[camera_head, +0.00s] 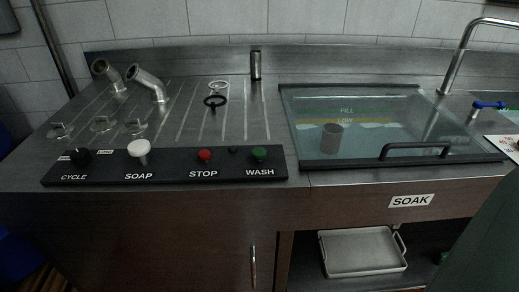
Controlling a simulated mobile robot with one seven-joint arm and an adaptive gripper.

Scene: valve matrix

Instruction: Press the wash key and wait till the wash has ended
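The wash key is a green button (259,154) at the right end of the black control panel (110,176), above the label WASH. It stands up from the panel and nothing touches it. A small dark round piece (233,149), perhaps an unlit lamp, sits between it and the red STOP button (204,155). Further left are the white SOAP knob (139,150) and the black CYCLE knob (80,157). No sign of a running wash shows. My gripper is not in view.
Two metal elbows (148,83), several clamps (102,123), a white ring (218,86) and a black ring (215,101) lie on the ribbed steel top behind the panel. Right is the glass-lidded SOAK basin (360,130) with a black handle (415,147). A tray (362,251) stands below.

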